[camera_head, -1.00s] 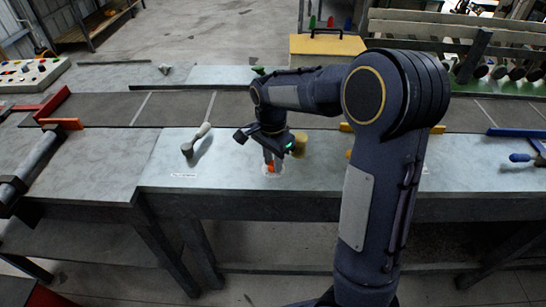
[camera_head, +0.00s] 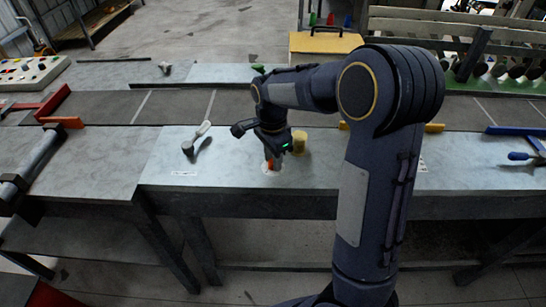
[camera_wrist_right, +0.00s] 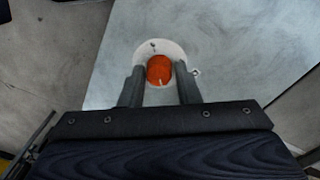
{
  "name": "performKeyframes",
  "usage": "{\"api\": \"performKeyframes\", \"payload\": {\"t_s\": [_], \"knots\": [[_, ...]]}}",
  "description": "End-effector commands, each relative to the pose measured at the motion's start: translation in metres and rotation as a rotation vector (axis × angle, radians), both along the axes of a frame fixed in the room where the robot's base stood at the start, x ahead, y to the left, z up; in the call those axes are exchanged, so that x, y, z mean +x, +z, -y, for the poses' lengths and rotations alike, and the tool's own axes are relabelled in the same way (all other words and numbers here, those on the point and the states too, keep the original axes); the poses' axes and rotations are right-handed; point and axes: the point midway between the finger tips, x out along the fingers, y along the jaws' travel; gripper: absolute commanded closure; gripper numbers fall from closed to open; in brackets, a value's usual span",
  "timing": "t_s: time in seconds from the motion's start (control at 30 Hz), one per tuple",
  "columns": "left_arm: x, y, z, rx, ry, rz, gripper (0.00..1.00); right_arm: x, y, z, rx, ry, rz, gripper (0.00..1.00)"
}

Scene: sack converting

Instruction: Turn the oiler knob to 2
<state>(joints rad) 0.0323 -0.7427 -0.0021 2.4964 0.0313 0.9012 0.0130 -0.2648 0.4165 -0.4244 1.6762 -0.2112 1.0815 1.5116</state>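The oiler knob is a small orange-red round knob (camera_wrist_right: 159,69) with a pale pointer mark on its near side. It sits on a white round dial plate (camera_wrist_right: 148,48) on the grey bench top; the dial's markings are too small to read. In the head view the orange knob (camera_head: 270,164) shows just below my right gripper (camera_head: 273,155), which points down over it. In the right wrist view my right gripper (camera_wrist_right: 159,84) is open, its two grey fingers on either side of the knob with gaps visible. My left gripper is not in view.
A tan cylinder (camera_head: 299,142) stands just right of the gripper. A grey-handled tool (camera_head: 197,139) lies to its left. A dark belt (camera_head: 180,107) runs behind. A yellow box (camera_head: 326,43) stands at the back. The bench front around the dial is clear.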

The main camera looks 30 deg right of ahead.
Motion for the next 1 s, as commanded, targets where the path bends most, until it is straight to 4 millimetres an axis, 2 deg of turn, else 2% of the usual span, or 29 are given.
{"api": "performKeyframes", "payload": {"t_s": [0.03, 0.1, 0.13, 0.47, 0.8, 1.0], "knots": [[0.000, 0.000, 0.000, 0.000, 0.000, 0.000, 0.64, 0.000, 0.000, 0.000, 0.000, 0.000, 0.000, 0.64], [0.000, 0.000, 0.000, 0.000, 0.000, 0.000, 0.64, 0.000, 0.000, 0.000, 0.000, 0.000, 0.000, 0.54], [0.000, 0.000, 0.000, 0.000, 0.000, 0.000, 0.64, 0.000, 0.000, 0.000, 0.000, 0.001, 0.000, 0.54], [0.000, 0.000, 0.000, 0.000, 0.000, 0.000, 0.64, 0.000, 0.005, 0.000, 0.000, 0.001, 0.001, 0.54], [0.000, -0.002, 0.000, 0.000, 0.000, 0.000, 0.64, 0.003, 0.059, 0.000, 0.000, 0.001, 0.004, 0.54], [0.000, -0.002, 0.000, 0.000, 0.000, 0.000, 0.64, 0.003, 0.076, -0.001, 0.001, 0.002, 0.001, 0.54]]}}
